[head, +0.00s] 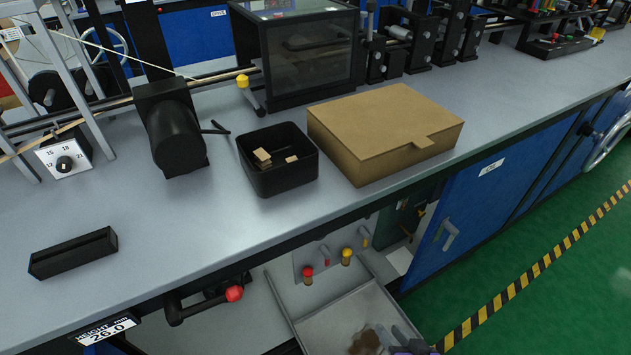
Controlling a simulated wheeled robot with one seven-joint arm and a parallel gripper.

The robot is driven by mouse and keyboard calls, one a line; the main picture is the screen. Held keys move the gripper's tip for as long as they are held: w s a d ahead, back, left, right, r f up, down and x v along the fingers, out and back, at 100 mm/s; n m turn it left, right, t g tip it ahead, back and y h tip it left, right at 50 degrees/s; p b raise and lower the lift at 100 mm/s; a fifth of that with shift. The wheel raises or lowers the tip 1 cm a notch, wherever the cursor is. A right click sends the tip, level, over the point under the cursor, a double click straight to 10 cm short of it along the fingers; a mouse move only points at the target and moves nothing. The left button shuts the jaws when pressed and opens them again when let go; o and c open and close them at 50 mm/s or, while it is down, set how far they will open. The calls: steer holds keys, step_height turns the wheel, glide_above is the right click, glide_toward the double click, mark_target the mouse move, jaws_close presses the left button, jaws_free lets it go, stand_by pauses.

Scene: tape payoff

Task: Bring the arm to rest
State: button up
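The grey workbench (235,225) runs across the picture. On it stand a closed cardboard box (385,125), a black open bin (280,182) with small tan pieces inside, and a black slotted block (73,253) at the left.
A black cylindrical machine part (175,135) and a dark glass-walled box (305,50) stand farther back. Below the front edge are a red knob (234,293) and an open grey tray (350,318) holding unclear items. Green floor lies right.

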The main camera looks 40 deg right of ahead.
steer(key=s+a+r+n+t+y, duration=0.25)
steer(key=a+r+n, duration=0.35)
steer(key=r, duration=0.6)
steer(key=s+a+r+n+t+y, duration=0.2)
steer(key=a+r+n+t, duration=0.15)
steer(key=a+r, duration=0.7)
step_height(320, 180, up, 19)
steer(key=d+p, duration=0.2)
steer(key=p, duration=1.5)
steer(key=shift+s+d+n+g, duration=0.15)
steer(key=shift+d+n+g, duration=0.2)
steer(key=shift+n, duration=0.1)
steer(key=shift+s+y, duration=0.1)
steer(key=shift+y, duration=0.15)
